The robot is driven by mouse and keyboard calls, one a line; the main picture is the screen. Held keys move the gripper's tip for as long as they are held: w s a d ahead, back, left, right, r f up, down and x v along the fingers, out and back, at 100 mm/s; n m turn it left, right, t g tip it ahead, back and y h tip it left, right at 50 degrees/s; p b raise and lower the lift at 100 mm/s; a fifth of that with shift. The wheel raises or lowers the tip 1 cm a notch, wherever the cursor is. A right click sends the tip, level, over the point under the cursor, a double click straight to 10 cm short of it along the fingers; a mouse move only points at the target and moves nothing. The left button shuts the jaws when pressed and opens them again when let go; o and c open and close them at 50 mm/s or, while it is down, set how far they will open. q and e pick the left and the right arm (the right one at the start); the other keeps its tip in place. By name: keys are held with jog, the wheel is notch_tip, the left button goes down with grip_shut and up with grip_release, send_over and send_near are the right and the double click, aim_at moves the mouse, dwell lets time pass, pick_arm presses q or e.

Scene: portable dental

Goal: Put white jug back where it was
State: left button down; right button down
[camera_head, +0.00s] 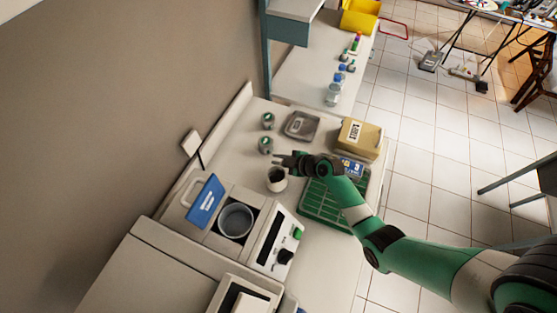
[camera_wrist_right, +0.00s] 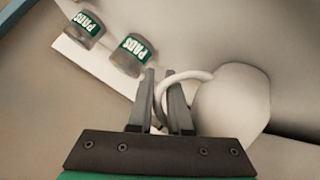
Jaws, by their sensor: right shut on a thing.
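The white jug (camera_head: 279,186) stands upright on the counter, just right of the machine with the round basin, its dark opening facing up. My right gripper (camera_head: 285,160) reaches over from the right to the jug's far side. In the right wrist view the jug (camera_wrist_right: 232,100) is at the right, and its curved handle passes between the two fingers of my right gripper (camera_wrist_right: 163,85), which is shut on it. Whether the jug's base touches the counter is hard to tell. My left gripper is not in view.
Two PADS jars (camera_wrist_right: 130,56) stand near the wall, beyond the jug in the head view. A grey tray (camera_head: 301,126), a tan box (camera_head: 360,139) and a green rack (camera_head: 322,205) lie close by. The machine's basin (camera_head: 236,220) is open, with its blue-labelled lid (camera_head: 205,200) raised.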

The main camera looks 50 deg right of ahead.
jog(key=c, duration=1.3)
grip_release()
jog(key=shift+f, duration=0.15)
jog(key=o, duration=0.5)
jog(key=shift+c, duration=0.2)
